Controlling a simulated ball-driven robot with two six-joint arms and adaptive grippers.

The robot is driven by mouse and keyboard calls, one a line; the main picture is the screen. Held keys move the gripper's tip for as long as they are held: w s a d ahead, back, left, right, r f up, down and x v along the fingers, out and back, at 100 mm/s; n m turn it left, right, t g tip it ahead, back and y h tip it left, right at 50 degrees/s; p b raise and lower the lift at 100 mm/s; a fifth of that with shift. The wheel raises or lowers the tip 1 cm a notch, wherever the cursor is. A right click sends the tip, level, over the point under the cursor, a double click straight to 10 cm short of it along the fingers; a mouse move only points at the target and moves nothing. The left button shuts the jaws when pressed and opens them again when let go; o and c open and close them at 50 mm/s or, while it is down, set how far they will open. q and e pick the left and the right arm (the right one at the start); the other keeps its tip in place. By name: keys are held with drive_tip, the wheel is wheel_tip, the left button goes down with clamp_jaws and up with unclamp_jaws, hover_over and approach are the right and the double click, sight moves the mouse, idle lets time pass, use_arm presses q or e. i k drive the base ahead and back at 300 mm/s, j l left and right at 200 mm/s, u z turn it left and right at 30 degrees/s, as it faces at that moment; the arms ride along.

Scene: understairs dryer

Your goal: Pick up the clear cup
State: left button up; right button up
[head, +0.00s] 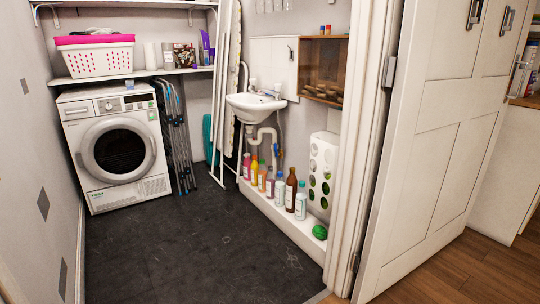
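I cannot make out a clear cup for certain in the head view. Small pale items stand on the rim of the white sink (257,106) at the back right of the small room. They are too small to tell whether one is a clear cup. Neither of my grippers is in view.
A white dryer (118,148) stands at the left, below a shelf with a white basket (97,58). Folded racks (174,135) lean beside it. Several bottles (270,183) line a low ledge. An open white door (440,140) stands at the right. The dark floor (200,250) is clear.

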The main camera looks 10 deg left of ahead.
sight(129, 83)
drive_tip(key=i+j+u, duration=0.15)
drive_tip(key=i+u, duration=0.15)
drive_tip(key=i, duration=0.3)
drive_tip(key=i+u, duration=0.35)
drive_tip(key=i, duration=0.25)
drive_tip(key=i+l+u, duration=0.15)
drive_tip(key=i+u, duration=0.15)
drive_tip(key=i, duration=0.3)
drive_tip(key=i+l+u, duration=0.3)
drive_tip(key=i, duration=0.3)
